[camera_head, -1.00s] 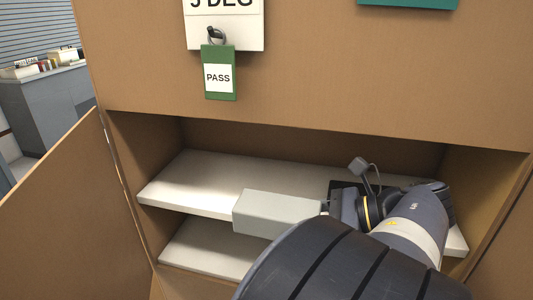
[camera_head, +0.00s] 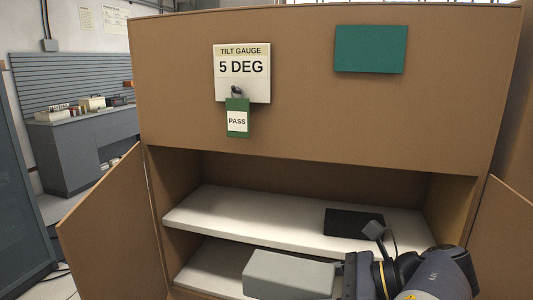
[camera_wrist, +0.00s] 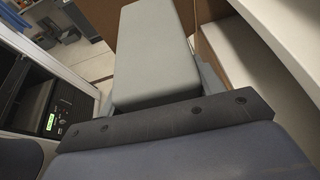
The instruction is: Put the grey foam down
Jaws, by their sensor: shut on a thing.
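The grey foam (camera_head: 290,275) is a long grey block with rounded edges. My gripper (camera_head: 345,278) is shut on its right end and holds it in front of the open cabinet, at about the height of the lower shelf in the picture. In the wrist view the foam (camera_wrist: 155,50) stretches away from my gripper (camera_wrist: 157,110), with shelf edges to its right. The fingertips are mostly hidden by the foam.
The open cabinet has a white upper shelf (camera_head: 240,215) with a black flat item (camera_head: 354,222) on it, and a lower shelf (camera_head: 208,265). An open door (camera_head: 105,225) stands at left. A tilt gauge sign (camera_head: 242,72) with a PASS tag (camera_head: 237,118) hangs above.

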